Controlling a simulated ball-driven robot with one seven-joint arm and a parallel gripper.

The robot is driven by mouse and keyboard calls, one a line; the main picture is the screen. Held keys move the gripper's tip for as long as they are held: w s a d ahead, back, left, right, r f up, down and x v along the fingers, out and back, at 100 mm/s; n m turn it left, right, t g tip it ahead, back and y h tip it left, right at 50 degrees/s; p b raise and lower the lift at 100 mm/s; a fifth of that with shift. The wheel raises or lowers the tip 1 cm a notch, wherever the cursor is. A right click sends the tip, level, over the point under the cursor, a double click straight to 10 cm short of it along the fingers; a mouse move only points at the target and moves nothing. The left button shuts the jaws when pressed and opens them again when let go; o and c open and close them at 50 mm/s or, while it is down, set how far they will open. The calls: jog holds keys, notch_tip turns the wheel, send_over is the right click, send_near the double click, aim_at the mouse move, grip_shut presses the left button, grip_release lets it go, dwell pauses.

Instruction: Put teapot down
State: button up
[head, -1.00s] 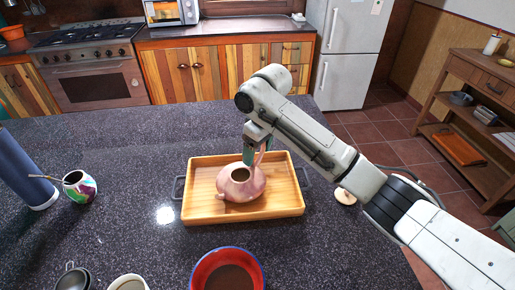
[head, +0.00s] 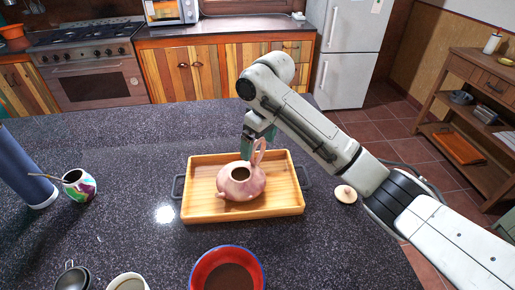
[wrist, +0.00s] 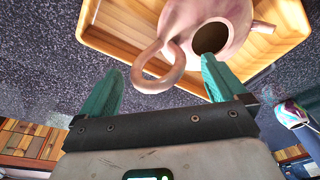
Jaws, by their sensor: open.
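The pink teapot (head: 241,182) stands upright on the wooden tray (head: 285,208), with its lid off and its handle at the back right. My gripper (head: 258,137) is just behind and above the teapot. In the wrist view my gripper (wrist: 160,85) is open, its two green fingers apart. The teapot's handle (wrist: 150,83) shows ahead of the fingers and seems clear of them. The right finger overlaps the teapot's body in that view; whether it touches cannot be told.
The teapot's lid (head: 346,194) lies on the dark counter right of the tray. A red bowl (head: 228,252) is in front. A painted cup (head: 79,185) and blue bottle (head: 24,170) stand at left. The counter behind the tray is clear.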

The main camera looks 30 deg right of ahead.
notch_tip(320, 180, up, 9)
jog(key=s+d, duration=0.1)
jog(key=shift+r, duration=0.2)
